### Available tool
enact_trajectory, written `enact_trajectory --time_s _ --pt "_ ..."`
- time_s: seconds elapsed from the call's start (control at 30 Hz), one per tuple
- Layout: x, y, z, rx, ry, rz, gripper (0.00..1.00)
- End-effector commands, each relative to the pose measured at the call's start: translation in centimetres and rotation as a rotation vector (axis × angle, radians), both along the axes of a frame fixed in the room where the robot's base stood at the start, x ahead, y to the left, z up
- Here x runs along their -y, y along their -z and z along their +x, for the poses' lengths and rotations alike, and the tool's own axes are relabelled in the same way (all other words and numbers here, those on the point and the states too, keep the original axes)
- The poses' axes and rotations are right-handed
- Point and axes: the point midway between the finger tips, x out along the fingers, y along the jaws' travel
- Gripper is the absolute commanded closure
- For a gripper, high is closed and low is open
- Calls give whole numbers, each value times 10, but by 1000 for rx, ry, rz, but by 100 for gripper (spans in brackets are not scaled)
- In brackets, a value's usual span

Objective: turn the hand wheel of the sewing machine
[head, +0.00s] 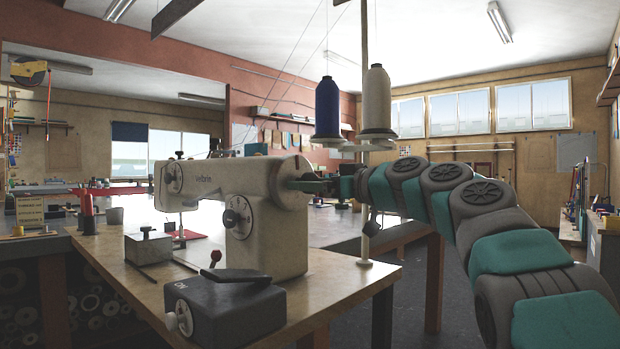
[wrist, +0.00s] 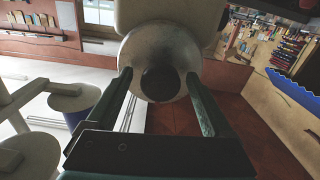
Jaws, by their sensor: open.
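The cream sewing machine (head: 258,195) stands on a wooden table, with its hand wheel (head: 291,183) at its right end. My gripper (head: 305,185) reaches in from the right at wheel height. In the wrist view my gripper (wrist: 160,80) is open, with one finger on each side of the wheel's lower part and the dark hub between them. I cannot tell whether the fingers touch the wheel.
A dark control box (head: 225,310) with a knob sits at the table's front. A white-topped table (head: 330,226) lies behind.

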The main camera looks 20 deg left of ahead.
Motion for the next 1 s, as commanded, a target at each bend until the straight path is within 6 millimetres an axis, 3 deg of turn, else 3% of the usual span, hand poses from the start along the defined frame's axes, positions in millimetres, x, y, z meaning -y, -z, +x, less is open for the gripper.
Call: enact_trajectory --time_s 0.33,1.0 --pt "-6 -1 2 1 0 2 16" --pt "-6 -1 2 1 0 2 92"
